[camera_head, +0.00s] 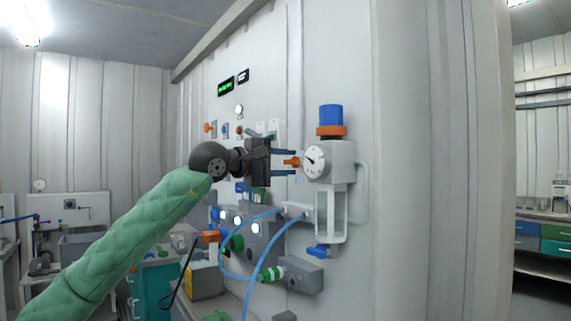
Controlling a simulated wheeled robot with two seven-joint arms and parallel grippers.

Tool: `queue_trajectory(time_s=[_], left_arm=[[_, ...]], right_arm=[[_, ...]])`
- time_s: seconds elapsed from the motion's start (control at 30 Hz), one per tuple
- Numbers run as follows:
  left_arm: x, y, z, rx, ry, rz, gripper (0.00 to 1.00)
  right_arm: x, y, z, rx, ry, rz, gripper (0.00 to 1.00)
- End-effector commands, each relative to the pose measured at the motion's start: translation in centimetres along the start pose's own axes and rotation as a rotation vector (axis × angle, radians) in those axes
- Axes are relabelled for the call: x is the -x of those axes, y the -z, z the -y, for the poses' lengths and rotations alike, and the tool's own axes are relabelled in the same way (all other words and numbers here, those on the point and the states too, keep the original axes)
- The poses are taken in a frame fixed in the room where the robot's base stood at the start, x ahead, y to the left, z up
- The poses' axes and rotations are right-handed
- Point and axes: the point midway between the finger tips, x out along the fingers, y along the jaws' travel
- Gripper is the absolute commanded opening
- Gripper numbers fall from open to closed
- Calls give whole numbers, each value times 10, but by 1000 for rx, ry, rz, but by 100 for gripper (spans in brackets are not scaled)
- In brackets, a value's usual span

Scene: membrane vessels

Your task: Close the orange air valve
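My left gripper (294,162), on a green padded arm from the lower left, points right at the wall panel. Its two blue fingers are apart. A small orange valve handle (291,162) shows between the fingertips, at the left side of the grey regulator (340,157) with its round gauge (316,162). I see gaps between the orange part and both fingers, but depth and contact are hard to tell. The gripper body hides part of the panel behind it. My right gripper is not in view.
A blue knob with an orange ring (331,117) tops the regulator, and a clear bowl (331,213) hangs below. Blue hoses (259,217) loop under the gripper. An orange knob (210,128) sits farther left on the panel. A teal cabinet (153,286) stands lower left.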

Motion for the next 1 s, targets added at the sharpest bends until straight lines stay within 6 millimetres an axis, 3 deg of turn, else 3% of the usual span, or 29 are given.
queue_trajectory(time_s=[0.53,1.0], left_arm=[[68,0,1,-1,0,0,34],[77,0,0,0,0,0,34]], right_arm=[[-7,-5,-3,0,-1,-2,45],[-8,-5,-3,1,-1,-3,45]])
